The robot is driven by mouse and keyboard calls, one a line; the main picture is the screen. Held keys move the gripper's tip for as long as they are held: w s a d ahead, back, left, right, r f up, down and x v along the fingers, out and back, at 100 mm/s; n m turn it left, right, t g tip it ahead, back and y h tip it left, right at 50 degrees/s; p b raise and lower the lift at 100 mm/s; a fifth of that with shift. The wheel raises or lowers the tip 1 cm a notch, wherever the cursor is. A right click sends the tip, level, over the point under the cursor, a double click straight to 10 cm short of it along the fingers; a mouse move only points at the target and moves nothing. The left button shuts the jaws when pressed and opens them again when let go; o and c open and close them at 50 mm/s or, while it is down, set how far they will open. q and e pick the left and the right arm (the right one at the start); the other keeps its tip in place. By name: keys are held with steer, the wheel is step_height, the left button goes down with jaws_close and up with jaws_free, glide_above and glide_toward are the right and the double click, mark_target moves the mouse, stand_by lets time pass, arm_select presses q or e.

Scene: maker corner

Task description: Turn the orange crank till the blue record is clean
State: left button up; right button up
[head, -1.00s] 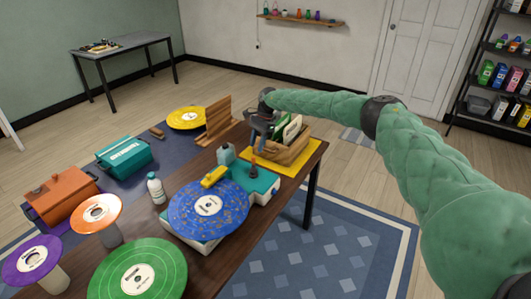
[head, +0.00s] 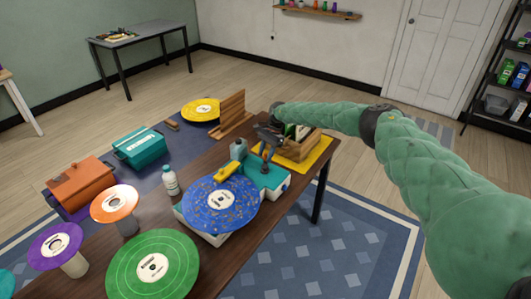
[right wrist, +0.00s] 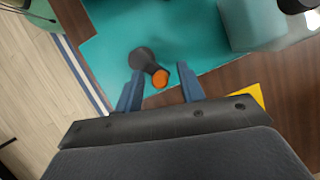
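The blue record (head: 232,212) lies flat on a white-and-teal cleaning machine (head: 268,176) on the brown table, with specks scattered over its face. A yellow piece (head: 226,171) reaches over its far edge. In the right wrist view, the crank's orange knob (right wrist: 160,78) and dark hub (right wrist: 142,59) sit over the teal top. My right gripper (head: 267,145) is at the machine's far end, over the crank, which it mostly hides in the head view. In the wrist view its fingers (right wrist: 161,88) are open, with the knob at the gap between their tips. My left gripper is not in view.
A wooden crate (head: 300,149) on a yellow mat stands just behind the machine. A white bottle (head: 171,183) stands left of it. Green (head: 180,265), orange (head: 114,204) and purple (head: 55,246) records are at the near left. Floor is free right of the table.

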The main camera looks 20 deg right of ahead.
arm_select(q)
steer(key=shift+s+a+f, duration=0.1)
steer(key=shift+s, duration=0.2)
arm_select(e)
steer(key=shift+a+f, duration=0.1)
steer(key=shift+f, duration=0.2)
jaws_close()
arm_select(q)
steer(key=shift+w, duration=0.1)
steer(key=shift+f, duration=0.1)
